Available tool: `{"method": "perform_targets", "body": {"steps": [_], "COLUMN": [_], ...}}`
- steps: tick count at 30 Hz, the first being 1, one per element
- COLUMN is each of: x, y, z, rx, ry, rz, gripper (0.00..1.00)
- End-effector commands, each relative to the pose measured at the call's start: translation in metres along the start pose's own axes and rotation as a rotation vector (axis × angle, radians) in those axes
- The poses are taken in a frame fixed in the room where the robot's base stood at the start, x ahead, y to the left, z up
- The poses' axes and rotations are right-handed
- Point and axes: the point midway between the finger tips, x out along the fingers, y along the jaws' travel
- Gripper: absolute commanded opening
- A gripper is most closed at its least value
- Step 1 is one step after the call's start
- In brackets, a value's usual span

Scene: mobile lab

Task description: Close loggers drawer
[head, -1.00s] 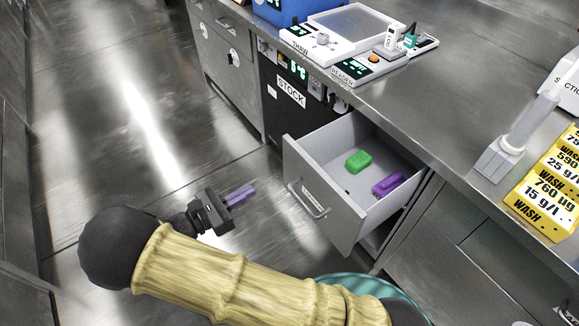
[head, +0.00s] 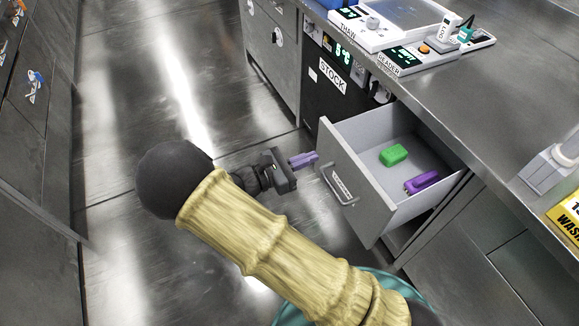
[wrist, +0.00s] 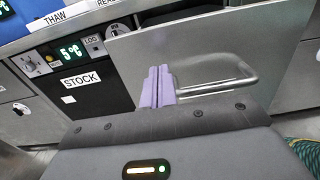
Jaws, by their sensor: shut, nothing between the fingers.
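The loggers drawer (head: 358,205) stands pulled out from under the bench, with its grey front facing left. Its bar handle (head: 340,186) is on the front; the label there is too small to read. A green block (head: 394,155) and a purple block (head: 422,182) lie inside. My gripper (head: 303,160) has its purple fingers shut and empty, just in front of the drawer front near the handle. In the wrist view the shut fingers (wrist: 157,88) overlap the left end of the handle (wrist: 225,86); I cannot tell whether they touch.
A black STOCK unit (head: 335,75) with a temperature display is beside the drawer under the bench. THAW and READER devices (head: 400,55) stand on the bench top (head: 470,105). The floor (head: 130,120) to the left is clear, up to cabinets (head: 35,130).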

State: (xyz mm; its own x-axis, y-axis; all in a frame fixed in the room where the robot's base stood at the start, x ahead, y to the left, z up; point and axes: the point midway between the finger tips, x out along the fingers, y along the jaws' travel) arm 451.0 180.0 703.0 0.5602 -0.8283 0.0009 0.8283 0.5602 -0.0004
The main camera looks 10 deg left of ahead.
Motion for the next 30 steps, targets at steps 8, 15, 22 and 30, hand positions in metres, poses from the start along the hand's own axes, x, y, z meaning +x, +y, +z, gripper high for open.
{"method": "perform_targets", "body": {"steps": [8,15,22,30], "x": [0.04,0.047,0.047,0.052], "y": [-0.001,0.0,0.0,0.001], "z": [-0.002,0.0,0.0,0.001], "rx": [0.0,0.001,0.001,0.0], "ry": [0.001,0.001,0.001,0.0], "rz": [-0.002,0.0,0.001,0.009], "gripper": [0.0,0.0,0.0,0.0]}}
